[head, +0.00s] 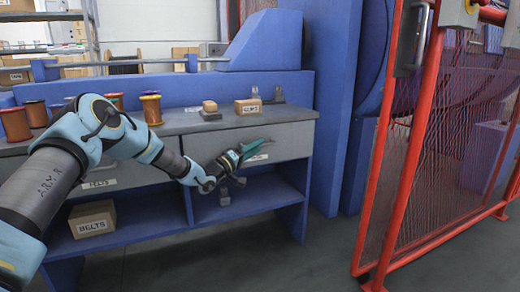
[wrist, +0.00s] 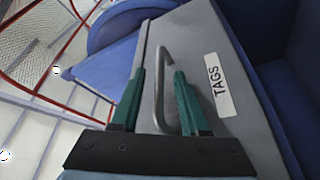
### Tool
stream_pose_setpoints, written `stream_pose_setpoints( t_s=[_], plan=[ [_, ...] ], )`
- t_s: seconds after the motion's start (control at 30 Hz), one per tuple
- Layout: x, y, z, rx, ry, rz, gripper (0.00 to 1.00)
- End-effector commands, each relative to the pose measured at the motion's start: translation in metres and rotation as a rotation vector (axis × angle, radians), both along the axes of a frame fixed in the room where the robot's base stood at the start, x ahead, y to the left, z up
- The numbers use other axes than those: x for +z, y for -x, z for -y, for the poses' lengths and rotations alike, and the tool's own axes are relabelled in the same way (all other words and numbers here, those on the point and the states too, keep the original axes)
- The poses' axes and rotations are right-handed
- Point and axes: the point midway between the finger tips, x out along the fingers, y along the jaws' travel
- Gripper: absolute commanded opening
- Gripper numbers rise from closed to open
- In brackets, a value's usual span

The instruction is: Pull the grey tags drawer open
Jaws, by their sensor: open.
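The grey tags drawer (head: 290,142) is the right-hand drawer under the bench top, and its front looks flush with the bench. In the wrist view its grey front (wrist: 200,45) carries a white TAGS label (wrist: 218,85). Its grey bar handle (wrist: 164,92) lies between the two green fingers of my gripper (wrist: 160,74). The fingers are apart, one on each side of the handle, with a visible gap on both sides. In the head view my gripper (head: 254,150) is at the drawer front and hides the handle.
A second drawer labelled BELTS (head: 98,183) is to the left, behind my arm. A BELTS box (head: 92,218) sits on the lower shelf. Spools and small boxes (head: 248,106) stand on the bench top. A red mesh gate (head: 420,170) stands right; floor between is clear.

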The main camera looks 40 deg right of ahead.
Motion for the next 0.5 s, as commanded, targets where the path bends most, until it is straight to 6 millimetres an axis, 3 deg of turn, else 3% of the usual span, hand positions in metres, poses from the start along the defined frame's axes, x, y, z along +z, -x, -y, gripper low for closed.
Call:
stream_pose_setpoints(
  t_s=[0.2, 0.5],
  plan=[
    [0.003, 0.0, 0.017, 0.001, 0.001, 0.0, 0.45],
    [0.004, 0.0, 0.019, 0.001, 0.0, -0.001, 0.45]
  ],
)
